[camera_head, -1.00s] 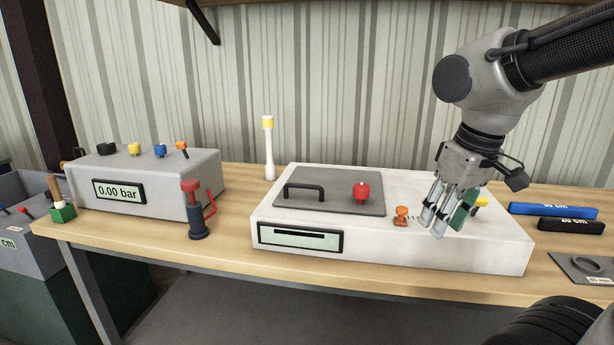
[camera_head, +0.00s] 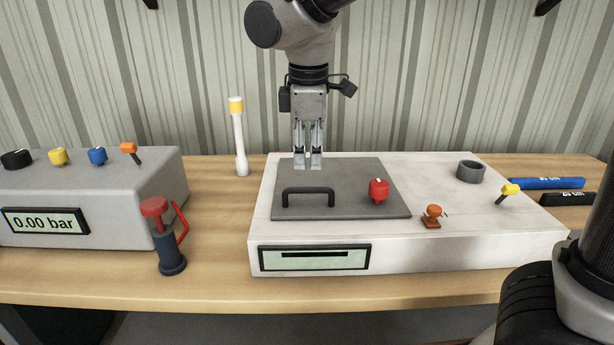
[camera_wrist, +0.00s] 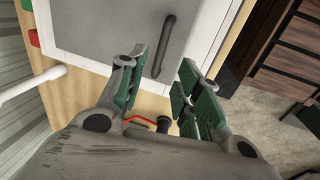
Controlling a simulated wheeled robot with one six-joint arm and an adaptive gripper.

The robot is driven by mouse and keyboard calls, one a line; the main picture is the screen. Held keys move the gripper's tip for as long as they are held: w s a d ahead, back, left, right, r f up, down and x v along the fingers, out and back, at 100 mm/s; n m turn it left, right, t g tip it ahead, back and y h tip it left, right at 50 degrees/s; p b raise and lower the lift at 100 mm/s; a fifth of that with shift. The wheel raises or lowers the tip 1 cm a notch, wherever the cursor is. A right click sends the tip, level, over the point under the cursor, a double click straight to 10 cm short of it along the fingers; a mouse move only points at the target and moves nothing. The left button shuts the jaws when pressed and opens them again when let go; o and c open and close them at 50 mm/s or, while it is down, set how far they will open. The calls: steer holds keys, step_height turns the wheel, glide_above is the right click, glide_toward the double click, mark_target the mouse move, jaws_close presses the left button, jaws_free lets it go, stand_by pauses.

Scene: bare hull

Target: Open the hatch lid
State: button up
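The hatch lid (camera_head: 345,187) is a flat dark grey plate, lying shut on top of the white box (camera_head: 460,235). A black bar handle (camera_head: 308,192) stands on its front left part, and a red knob (camera_head: 378,190) on its right. My gripper (camera_head: 308,167) points down above the rear of the lid, behind the handle and apart from it. In the wrist view the lid (camera_wrist: 110,22) and handle (camera_wrist: 165,46) show beyond the fingers. The gripper (camera_wrist: 163,62) is open, with nothing between its green-padded fingers.
The box also carries an orange knob (camera_head: 432,217), a yellow switch (camera_head: 508,192), a grey ring (camera_head: 471,171) and a front slot panel (camera_head: 315,258). A white post (camera_head: 240,140) and a red-topped pump (camera_head: 168,240) stand to the left, beside the gauge box (camera_head: 150,190).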

mark_target(308, 188)
steer(key=shift+w+d+f, duration=0.1)
steer(key=shift+w+f, duration=0.15)
steer(key=shift+f, duration=1.05)
steer(key=shift+w+a+f, duration=0.1)
steer(key=shift+w+f, duration=0.15)
steer(key=shift+f, duration=1)
steer(key=shift+w+d+f, duration=0.1)
steer(key=shift+w+f, duration=0.15)
steer(key=shift+f, duration=1.05)
jaws_close()
